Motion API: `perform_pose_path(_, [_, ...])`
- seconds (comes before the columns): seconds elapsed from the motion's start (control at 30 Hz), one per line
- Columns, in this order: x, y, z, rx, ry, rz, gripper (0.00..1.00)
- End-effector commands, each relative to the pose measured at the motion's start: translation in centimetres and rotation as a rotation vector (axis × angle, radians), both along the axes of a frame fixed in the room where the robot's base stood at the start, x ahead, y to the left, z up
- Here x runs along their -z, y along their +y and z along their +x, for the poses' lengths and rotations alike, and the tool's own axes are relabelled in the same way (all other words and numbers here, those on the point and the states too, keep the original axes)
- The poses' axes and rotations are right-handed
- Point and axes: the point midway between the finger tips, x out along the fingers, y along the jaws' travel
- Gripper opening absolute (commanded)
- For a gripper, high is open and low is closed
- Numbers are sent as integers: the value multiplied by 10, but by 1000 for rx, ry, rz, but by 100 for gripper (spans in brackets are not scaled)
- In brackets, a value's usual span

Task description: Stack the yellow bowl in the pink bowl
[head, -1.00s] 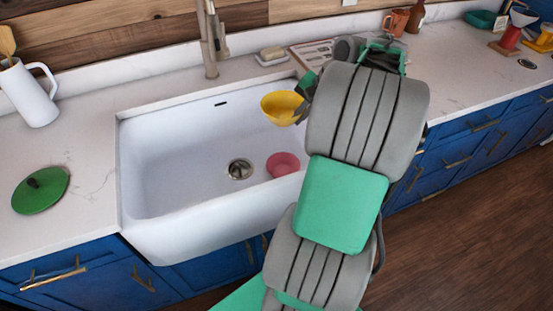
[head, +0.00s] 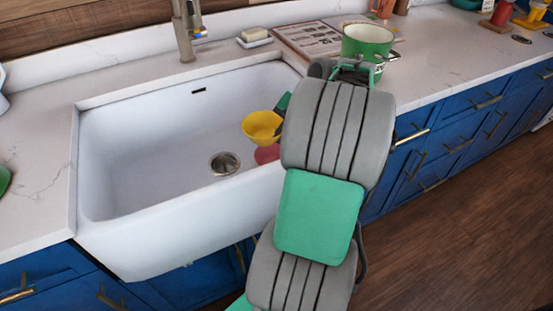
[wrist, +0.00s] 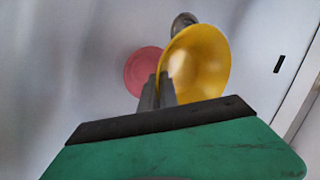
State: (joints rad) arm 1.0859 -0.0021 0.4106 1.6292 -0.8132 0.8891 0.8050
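The yellow bowl (head: 262,126) is held in the air over the sink, tilted in the head view. It also shows large in the wrist view (wrist: 202,62). My gripper (wrist: 166,90) is shut on its rim; in the head view my arm hides most of the gripper. The pink bowl (head: 266,154) lies on the sink floor, below the yellow bowl and partly covered by it and my arm. In the wrist view the pink bowl (wrist: 142,70) sits left of the yellow bowl, partly behind it and the fingers.
The white sink (head: 130,150) has high walls and a drain (head: 224,163) left of the pink bowl. A faucet (head: 186,30) stands behind it. A green pot (head: 367,42) stands on the right counter close behind my arm. The sink's left half is clear.

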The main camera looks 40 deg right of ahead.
Motion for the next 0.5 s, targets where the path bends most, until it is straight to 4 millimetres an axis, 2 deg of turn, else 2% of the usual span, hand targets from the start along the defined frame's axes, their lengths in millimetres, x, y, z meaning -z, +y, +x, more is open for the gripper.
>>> perform_pose_path(0.03, [13,0,0,0,0,2,0])
perform_pose_path(0.33, [66,1,1,-2,0,2,0])
perform_pose_path(0.5, [71,1,1,-3,-1,-3,0])
